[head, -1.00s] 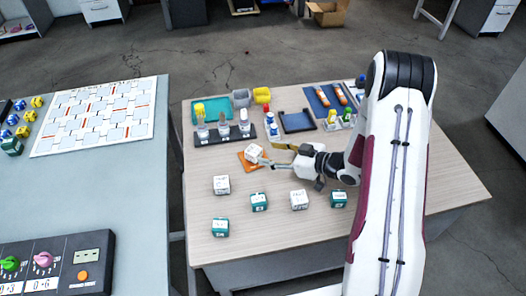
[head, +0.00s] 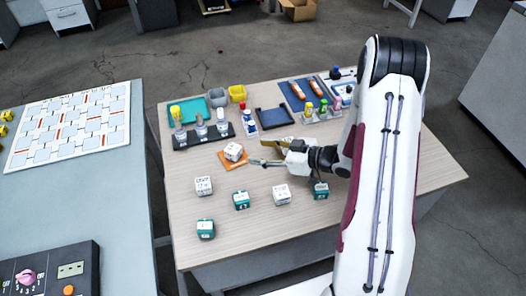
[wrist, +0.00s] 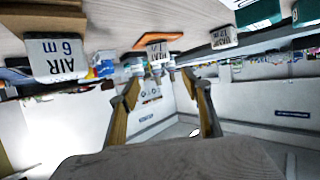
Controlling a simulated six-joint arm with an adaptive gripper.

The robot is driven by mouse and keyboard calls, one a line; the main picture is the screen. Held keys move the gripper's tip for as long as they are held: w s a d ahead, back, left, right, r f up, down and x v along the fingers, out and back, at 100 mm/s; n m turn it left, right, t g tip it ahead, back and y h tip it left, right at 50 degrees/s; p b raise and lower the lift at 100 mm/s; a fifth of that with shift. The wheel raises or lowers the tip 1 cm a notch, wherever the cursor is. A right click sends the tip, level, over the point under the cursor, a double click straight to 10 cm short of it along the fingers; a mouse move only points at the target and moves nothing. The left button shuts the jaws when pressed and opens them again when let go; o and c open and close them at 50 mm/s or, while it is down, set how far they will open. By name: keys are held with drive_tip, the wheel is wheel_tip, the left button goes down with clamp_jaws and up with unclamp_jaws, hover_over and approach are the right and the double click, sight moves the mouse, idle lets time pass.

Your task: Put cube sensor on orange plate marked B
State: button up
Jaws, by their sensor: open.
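The orange plate (head: 235,167) lies near the middle of the wooden table. A white cube (head: 233,151) with dark print rests on it. My gripper (head: 257,154) is just right of the plate, with its fingers spread, nothing between them and a small gap to the cube. In the upside-down wrist view, the cube (wrist: 157,50) on the orange plate (wrist: 143,42) shows beyond my open gripper (wrist: 165,90). The plate's B mark cannot be made out.
Several white (head: 203,186) and teal cubes (head: 241,200) stand on the front of the table. A white cube marked AIR (wrist: 55,60) is close in the wrist view. A black rack (head: 202,137) with bottles and a dark tray (head: 274,119) stand behind the plate.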

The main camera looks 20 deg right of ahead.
drive_tip(key=shift+w+d+r, duration=0.2)
drive_tip(key=shift+w+r, duration=0.1)
drive_tip(key=w+d+r+m+h, duration=0.25)
drive_tip(key=d+r+h, duration=0.4)
drive_tip(key=r, duration=0.45)
drive_tip(key=s+d+r+m+h, duration=0.2)
drive_tip(key=s+r+h, duration=0.35)
drive_tip(key=r, duration=0.55)
drive_tip(key=s+a+r+m+g+y, duration=0.1)
drive_tip(key=s+a, duration=0.2)
drive_tip(key=s, duration=0.6)
drive_tip(key=s+a+r+m+g, duration=0.1)
drive_tip(key=s+a, duration=0.3)
drive_tip(key=s, duration=0.6)
drive_tip(key=s+a+r+m+g+y, duration=0.1)
drive_tip(key=s+a+r+m, duration=0.1)
drive_tip(key=s, duration=0.7)
drive_tip(key=shift+s+a+r+g+y, duration=0.2)
drive_tip(key=shift+a+r+g+y, duration=0.15)
drive_tip(key=shift+a+r, duration=0.45)
